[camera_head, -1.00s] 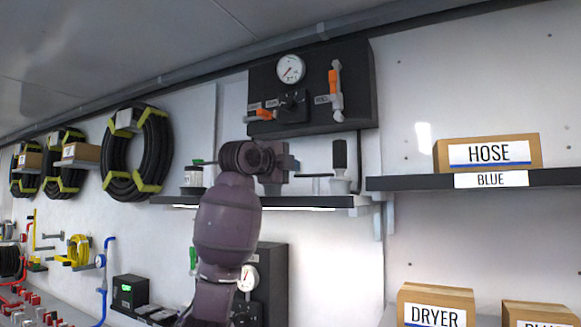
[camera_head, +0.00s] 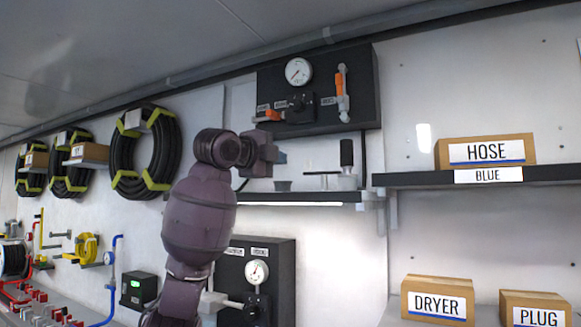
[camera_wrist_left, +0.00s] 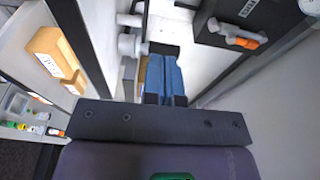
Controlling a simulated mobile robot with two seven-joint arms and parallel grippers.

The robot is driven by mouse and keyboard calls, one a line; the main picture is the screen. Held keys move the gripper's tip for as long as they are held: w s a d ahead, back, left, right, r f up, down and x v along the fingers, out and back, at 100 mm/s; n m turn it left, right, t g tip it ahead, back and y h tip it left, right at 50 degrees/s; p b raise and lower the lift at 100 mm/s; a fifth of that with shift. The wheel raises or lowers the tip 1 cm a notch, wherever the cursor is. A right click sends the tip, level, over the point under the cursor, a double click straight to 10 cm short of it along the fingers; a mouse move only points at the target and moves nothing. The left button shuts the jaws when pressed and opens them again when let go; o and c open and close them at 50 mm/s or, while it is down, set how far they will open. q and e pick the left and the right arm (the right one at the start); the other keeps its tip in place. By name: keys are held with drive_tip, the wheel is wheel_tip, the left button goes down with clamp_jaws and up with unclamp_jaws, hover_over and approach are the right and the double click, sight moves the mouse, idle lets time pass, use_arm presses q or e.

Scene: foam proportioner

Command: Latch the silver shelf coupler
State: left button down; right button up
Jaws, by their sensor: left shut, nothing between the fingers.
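My left gripper (camera_head: 279,157) is above the middle of the wall shelf (camera_head: 300,198), below the black upper panel. Its blue fingers (camera_wrist_left: 165,75) are shut with nothing between them in the left wrist view. Pale grey round fittings (camera_wrist_left: 130,45) show just left of the fingertips in the left wrist view. I cannot tell for certain which fitting is the silver coupler. My right gripper is out of view.
The upper panel (camera_head: 361,95) carries a gauge and orange-handled valves. A lower panel (camera_head: 284,265) is under the shelf. A HOSE box (camera_head: 486,150) sits on the right shelf, with DRYER (camera_head: 437,299) and PLUG (camera_head: 535,308) boxes below. Hose coils hang at left.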

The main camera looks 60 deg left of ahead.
use_arm(q)
drive_tip(key=shift+v, duration=1.1)
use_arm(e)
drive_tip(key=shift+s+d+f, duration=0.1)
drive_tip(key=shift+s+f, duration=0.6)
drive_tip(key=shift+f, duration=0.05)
use_arm(q)
drive_tip(key=shift+a, duration=0.1)
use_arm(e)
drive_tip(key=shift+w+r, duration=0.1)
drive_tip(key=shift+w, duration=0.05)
